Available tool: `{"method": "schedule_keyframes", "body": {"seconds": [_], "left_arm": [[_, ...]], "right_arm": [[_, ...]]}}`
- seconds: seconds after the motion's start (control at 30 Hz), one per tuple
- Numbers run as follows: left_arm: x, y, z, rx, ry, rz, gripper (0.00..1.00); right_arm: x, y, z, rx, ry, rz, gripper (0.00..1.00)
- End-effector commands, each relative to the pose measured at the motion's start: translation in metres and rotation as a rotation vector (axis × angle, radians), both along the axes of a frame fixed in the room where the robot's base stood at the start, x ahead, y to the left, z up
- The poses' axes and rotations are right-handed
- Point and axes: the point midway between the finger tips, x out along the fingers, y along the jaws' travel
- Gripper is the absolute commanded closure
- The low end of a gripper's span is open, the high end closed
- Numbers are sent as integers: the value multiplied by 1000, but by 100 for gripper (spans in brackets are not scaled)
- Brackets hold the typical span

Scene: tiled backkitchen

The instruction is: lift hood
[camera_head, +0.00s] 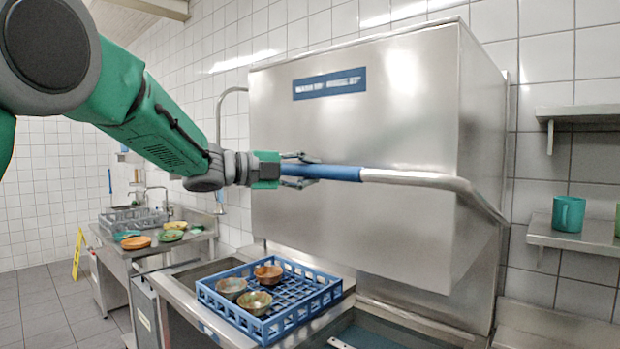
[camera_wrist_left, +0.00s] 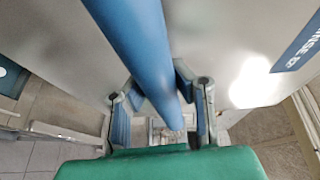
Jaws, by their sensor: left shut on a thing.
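The steel dishwasher hood (camera_head: 350,120) fills the middle of the head view, with a blue label near its top. Its bar handle (camera_head: 410,178) runs across the front, with a blue grip sleeve (camera_head: 335,172) on its left end. My left gripper (camera_head: 300,171) is shut on the blue sleeve, its fingers on either side of the bar. In the left wrist view the blue sleeve (camera_wrist_left: 145,50) passes between the two fingers of my left gripper (camera_wrist_left: 160,105). The hood stands raised above the counter, with a gap below its lower edge. My right gripper is not in view.
A blue dish rack (camera_head: 270,300) with several bowls sits on the counter under the hood's left front. A side table (camera_head: 130,248) with plates and a grey rack stands at the left. A yellow floor sign (camera_head: 78,253) is beyond. A teal mug (camera_head: 568,214) stands on the right shelf.

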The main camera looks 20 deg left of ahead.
Motion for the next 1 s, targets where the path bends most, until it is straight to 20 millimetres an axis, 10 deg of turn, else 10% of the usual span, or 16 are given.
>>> {"method": "schedule_keyframes", "body": {"seconds": [0.27,0.3,0.37,1.0], "left_arm": [[0,1,16,-13,-26,1,100],[0,1,16,-13,-26,1,74],[0,1,16,-14,-25,1,55],[2,3,7,-8,-12,2,55]], "right_arm": [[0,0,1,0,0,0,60],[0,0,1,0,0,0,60],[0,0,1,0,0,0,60],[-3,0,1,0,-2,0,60]]}}
